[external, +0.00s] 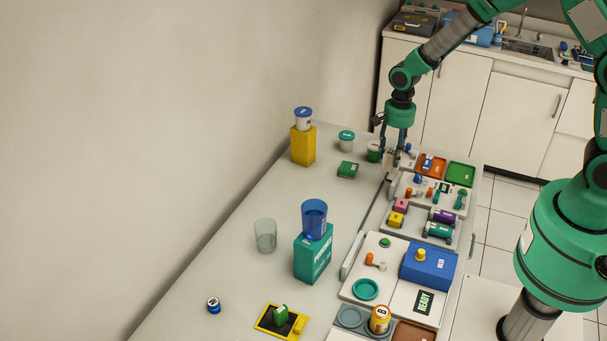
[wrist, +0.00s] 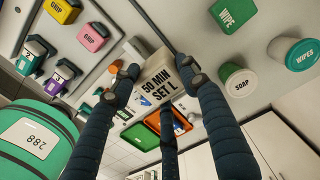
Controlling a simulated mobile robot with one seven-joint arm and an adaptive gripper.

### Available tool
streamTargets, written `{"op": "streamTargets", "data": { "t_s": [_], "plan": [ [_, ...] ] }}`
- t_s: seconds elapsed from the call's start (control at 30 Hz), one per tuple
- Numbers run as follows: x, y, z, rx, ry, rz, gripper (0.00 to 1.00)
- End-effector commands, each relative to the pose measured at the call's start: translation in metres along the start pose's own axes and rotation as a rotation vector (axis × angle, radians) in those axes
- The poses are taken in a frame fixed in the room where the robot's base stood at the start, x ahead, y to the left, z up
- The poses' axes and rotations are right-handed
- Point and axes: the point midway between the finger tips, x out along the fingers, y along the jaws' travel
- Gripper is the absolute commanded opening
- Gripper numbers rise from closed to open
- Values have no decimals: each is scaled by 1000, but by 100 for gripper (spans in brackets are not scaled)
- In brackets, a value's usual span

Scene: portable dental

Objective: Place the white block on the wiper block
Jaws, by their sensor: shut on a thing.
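The white block (wrist: 158,85), printed "50 MIN SET L", is between the fingers of my gripper (wrist: 160,75), which is shut on it. In the external view my gripper (external: 396,156) points down at the far part of the table, with the pale block (external: 388,160) partly hidden at its fingers. Whether the block touches the surface below, I cannot tell. The wiper block is a green block marked "WIPE" (wrist: 233,14). It lies flat on the table in the external view (external: 347,170), left of my gripper and apart from it, with nothing on top.
A teal-lidded wipes tub (external: 346,141) is behind. A yellow box (external: 303,146) carries a blue-lidded cup. Trays and small parts fill the right side.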

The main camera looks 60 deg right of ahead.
Motion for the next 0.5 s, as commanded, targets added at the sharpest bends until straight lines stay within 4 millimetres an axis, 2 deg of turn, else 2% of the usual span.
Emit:
{"op": "streamTargets", "data": {
  "t_s": [0.17, 0.5],
  "plan": [
    [3, -18, -3, 0, 0, -1, 16],
    [9, -74, -12, 1, 0, -1, 16]
  ]
}}
